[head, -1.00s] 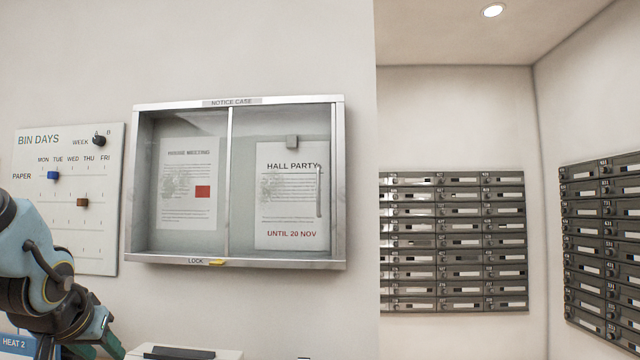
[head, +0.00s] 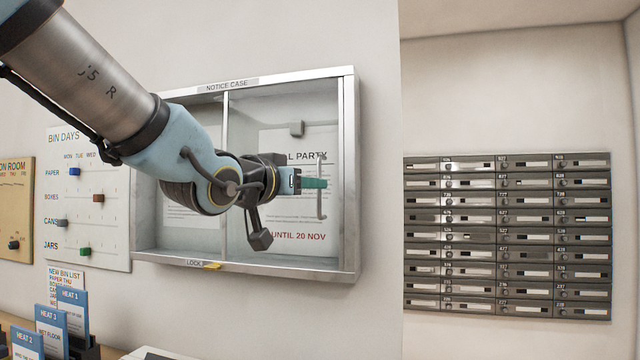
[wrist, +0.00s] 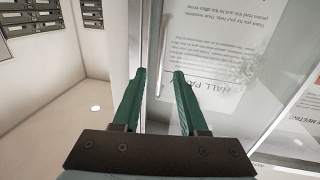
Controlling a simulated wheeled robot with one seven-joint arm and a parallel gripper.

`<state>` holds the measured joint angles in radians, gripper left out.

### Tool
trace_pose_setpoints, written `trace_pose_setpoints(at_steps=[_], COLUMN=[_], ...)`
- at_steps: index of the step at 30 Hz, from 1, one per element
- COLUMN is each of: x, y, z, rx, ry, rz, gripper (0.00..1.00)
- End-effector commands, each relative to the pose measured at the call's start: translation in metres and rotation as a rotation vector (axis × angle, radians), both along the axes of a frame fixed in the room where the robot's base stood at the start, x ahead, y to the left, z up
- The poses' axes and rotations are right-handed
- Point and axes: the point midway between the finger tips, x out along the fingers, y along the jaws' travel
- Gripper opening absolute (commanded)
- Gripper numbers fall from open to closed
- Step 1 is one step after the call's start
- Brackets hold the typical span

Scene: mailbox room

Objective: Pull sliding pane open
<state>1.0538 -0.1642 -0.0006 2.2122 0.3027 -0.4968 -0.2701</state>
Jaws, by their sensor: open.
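The glazed notice case (head: 345,255) hangs on the wall with its silver frame. Its right sliding pane (head: 255,115) covers the "HALL PARTY" notice (head: 290,237) and looks shut. The pane's slim upright bar handle (head: 321,207) is near the pane's right side. My gripper (head: 318,183) is at the handle's mid-height, its green fingers apart. In the wrist view the handle (wrist: 163,55) lies in line with the gap between the fingers of my gripper (wrist: 158,73). I cannot tell whether a finger touches it. My arm hides part of the left pane.
A yellow lock tab (head: 212,266) sits on the case's lower frame. A bin days board (head: 110,250) hangs to the left, with blue heat leaflets (head: 70,310) below. Mailboxes (head: 507,240) fill the wall to the right. The wall corner is close to the case's right edge.

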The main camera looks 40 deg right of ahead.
Motion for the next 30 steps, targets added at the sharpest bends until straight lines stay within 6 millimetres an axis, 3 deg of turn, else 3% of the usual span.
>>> trace_pose_setpoints(at_steps=[9, 21, 30], x=[0.016, 0.019, 0.019], y=[-0.041, -0.047, -0.047], z=[0.003, 0.000, 0.000], rx=[0.000, 0.000, 0.000], ry=[0.000, 0.000, 0.000], rz=[0.000, 0.001, 0.001], gripper=[0.42, 0.42, 0.11])
